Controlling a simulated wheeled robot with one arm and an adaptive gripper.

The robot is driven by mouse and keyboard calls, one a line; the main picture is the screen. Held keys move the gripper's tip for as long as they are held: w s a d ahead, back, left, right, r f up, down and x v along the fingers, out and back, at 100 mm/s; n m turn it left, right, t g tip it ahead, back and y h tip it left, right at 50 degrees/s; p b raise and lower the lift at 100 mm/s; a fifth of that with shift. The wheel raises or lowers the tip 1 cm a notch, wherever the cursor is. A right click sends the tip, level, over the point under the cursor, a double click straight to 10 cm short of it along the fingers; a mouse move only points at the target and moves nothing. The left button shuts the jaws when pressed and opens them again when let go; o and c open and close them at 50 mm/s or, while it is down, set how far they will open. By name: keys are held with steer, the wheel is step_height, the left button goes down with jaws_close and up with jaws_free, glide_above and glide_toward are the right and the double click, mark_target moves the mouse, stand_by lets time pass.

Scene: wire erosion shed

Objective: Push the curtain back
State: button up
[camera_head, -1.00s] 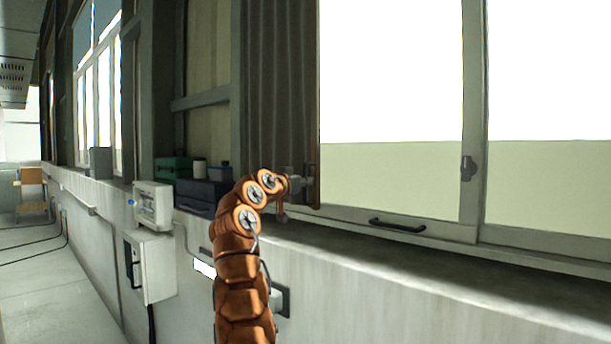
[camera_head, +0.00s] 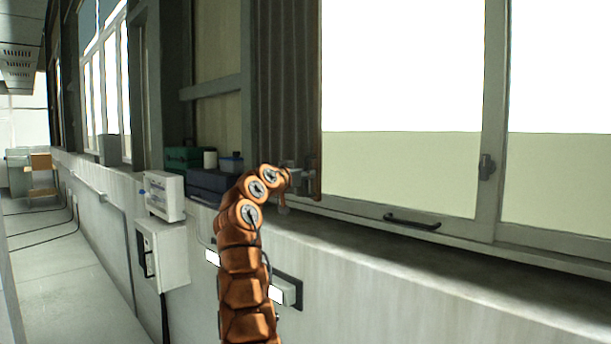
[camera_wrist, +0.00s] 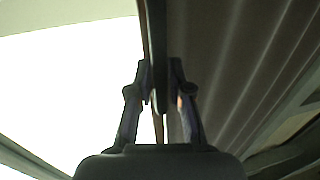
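The curtain (camera_head: 287,90) is dark brown and pleated, hanging bunched at the left side of the big window in the head view. Its pleats fill the right of the wrist view (camera_wrist: 235,70). My gripper (camera_head: 311,178) is at the curtain's lower right edge. In the wrist view its two fingers (camera_wrist: 160,80) are close together, one on each side of the curtain's leading edge, and look shut on it. The exact contact is dark and partly hidden by the fingers.
The window (camera_head: 400,60) right of the curtain is uncovered. A sill (camera_head: 400,244) runs below it. Dark blue (camera_head: 208,182) and green (camera_head: 184,157) boxes stand on the sill left of my gripper. A white wall box (camera_head: 165,255) sticks out below.

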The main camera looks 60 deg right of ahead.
steer(key=shift+o, duration=1.4)
steer(key=shift+f, duration=0.1)
steer(key=shift+a, duration=0.1)
steer(key=a, duration=0.7)
steer(key=shift+a, duration=0.15)
